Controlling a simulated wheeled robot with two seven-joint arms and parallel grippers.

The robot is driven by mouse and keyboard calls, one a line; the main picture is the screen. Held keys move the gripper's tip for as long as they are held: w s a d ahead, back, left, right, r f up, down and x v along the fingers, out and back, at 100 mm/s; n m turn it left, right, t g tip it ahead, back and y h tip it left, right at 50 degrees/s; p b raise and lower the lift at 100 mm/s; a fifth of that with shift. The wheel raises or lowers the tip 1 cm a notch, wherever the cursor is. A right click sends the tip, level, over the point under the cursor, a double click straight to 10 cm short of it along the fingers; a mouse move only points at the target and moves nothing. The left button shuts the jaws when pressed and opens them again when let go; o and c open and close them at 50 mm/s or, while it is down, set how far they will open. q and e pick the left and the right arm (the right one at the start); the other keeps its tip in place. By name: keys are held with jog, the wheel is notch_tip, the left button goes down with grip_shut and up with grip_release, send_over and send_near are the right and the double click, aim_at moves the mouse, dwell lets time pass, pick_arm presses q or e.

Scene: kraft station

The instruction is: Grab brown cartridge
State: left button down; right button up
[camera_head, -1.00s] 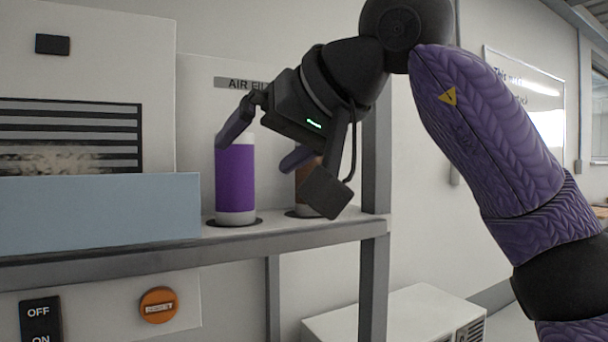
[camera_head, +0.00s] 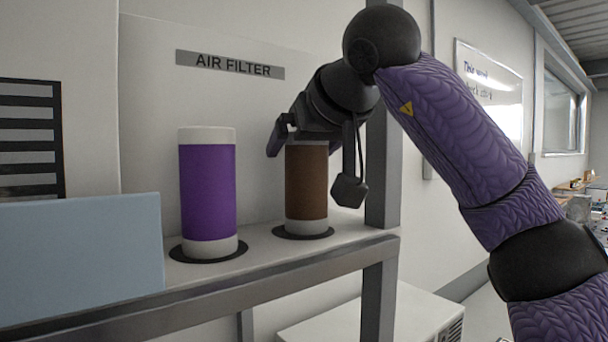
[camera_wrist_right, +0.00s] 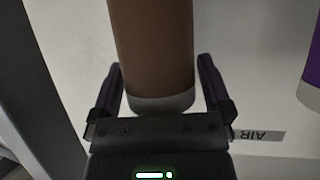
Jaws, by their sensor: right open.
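The brown cartridge (camera_head: 306,184) stands upright on a dark round base on the shelf, with a white lower end; its top is partly hidden by my right gripper. It also shows in the right wrist view (camera_wrist_right: 152,45), between the two fingers. My right gripper (camera_head: 300,148) is at the cartridge's upper end, open, with one finger showing on its left side. In the right wrist view my gripper (camera_wrist_right: 160,92) has a finger on each side of the cartridge, with small gaps. My left gripper is not in view.
A purple cartridge (camera_head: 208,192) with white ends stands upright left of the brown one. The grey shelf frame (camera_head: 270,282) runs along the front, with a post (camera_head: 382,170) to the right. A pale blue panel (camera_head: 80,258) stands at the left. An "AIR FILTER" label (camera_head: 230,65) is on the wall behind.

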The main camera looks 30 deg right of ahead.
jog(key=shift+s, duration=0.3)
jog(key=shift+s+r, duration=0.1)
jog(key=shift+s, duration=0.1)
jog(key=shift+c, duration=0.4)
jog(key=shift+w, duration=0.25)
jog(key=c, duration=1.2)
